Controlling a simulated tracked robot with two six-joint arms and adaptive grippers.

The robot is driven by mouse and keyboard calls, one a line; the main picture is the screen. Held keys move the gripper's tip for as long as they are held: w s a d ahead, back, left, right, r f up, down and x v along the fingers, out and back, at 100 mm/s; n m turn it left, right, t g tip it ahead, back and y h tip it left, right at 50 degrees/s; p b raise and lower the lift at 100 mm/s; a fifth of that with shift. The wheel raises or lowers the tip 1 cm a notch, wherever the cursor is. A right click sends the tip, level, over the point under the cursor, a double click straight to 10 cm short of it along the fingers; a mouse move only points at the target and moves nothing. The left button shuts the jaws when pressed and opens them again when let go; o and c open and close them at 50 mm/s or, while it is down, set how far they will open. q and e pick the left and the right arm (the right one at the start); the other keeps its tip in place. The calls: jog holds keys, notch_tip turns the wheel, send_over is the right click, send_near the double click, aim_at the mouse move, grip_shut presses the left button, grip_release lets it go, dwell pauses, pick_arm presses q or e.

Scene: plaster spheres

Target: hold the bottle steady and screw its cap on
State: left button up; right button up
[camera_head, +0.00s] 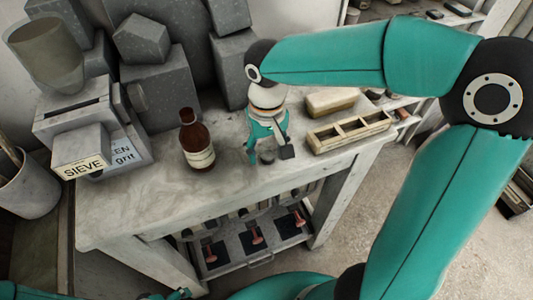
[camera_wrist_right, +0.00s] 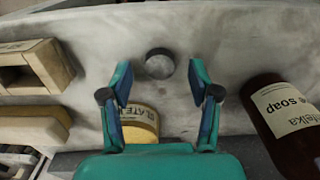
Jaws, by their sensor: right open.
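A brown bottle (camera_head: 197,145) with a cream label stands upright on the worktop, its neck open. In the right wrist view the bottle (camera_wrist_right: 285,118) is at the right edge, apart from the gripper. A small dark round cap (camera_head: 267,158) lies on the worktop to the right of the bottle. In the right wrist view the cap (camera_wrist_right: 160,63) is just beyond and between the fingertips. My right gripper (camera_head: 268,145) is open and empty, pointing down over the cap. A small teal part of my left gripper (camera_head: 181,293) shows at the bottom edge; its fingers are not clear.
A wooden compartment tray (camera_head: 350,132) and a tan block (camera_head: 332,101) lie right of the gripper. A yellow labelled jar (camera_wrist_right: 140,122) stands close by the right gripper. A sieve box (camera_head: 82,152) and grey stone blocks (camera_head: 165,88) crowd the back left. The front worktop is clear.

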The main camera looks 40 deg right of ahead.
aim_at(267, 154)
jog(key=shift+f, duration=0.4)
jog(key=c, duration=0.8)
notch_tip(267, 154, up, 20)
jog(key=shift+p, duration=0.4)
